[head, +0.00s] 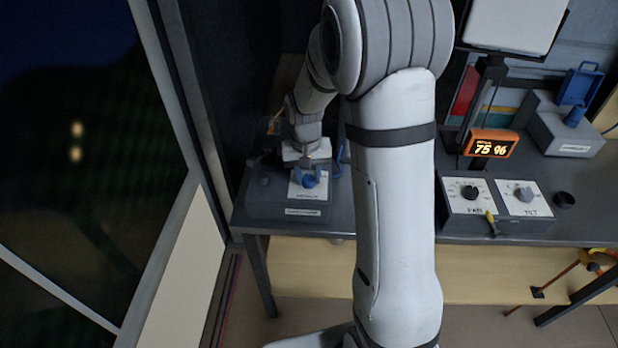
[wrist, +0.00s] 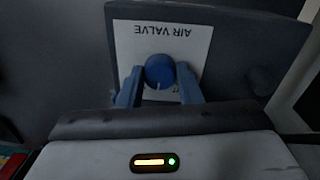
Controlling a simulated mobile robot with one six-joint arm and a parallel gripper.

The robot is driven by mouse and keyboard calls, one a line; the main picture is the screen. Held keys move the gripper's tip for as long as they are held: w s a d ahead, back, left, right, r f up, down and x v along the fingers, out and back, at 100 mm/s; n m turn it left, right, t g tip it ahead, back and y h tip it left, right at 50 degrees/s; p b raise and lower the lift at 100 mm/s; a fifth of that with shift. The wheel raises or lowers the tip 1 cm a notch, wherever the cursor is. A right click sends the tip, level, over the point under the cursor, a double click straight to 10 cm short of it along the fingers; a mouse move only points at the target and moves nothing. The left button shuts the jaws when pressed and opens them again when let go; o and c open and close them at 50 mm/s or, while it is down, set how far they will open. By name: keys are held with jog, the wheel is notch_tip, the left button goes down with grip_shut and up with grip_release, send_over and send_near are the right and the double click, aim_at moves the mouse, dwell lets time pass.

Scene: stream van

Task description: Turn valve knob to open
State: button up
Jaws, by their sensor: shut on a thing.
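The air valve knob is a round blue knob (wrist: 160,72) on a white label marked AIR VALVE, on a dark grey box. A pale tick shows on its near side in the wrist view. My gripper (wrist: 160,92) has its two blue fingers on either side of the knob, shut on it. In the head view my gripper (head: 309,176) reaches down onto the grey valve box (head: 272,205) at the left end of the bench. There the knob is mostly hidden by my gripper and its turn angle cannot be read.
A panel with PAN and TILT knobs (head: 497,200) stands on the bench to the right, below an orange display (head: 490,146) reading 75 %. Another grey box (head: 562,130) with a blue handle is at the back right. A window frame (head: 185,100) borders the left side.

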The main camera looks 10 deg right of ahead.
aim_at(307, 177)
jog(key=m+b, duration=0.1)
jog(key=m, duration=0.3)
jog(key=shift+m, duration=0.3)
jog(key=shift+m+b, duration=0.5)
jog(key=shift+m, duration=1.4)
jog(key=o, duration=1)
notch_tip(307, 177, up, 8)
jog(key=shift+w+a+f, duration=0.1)
jog(key=shift+w, duration=0.05)
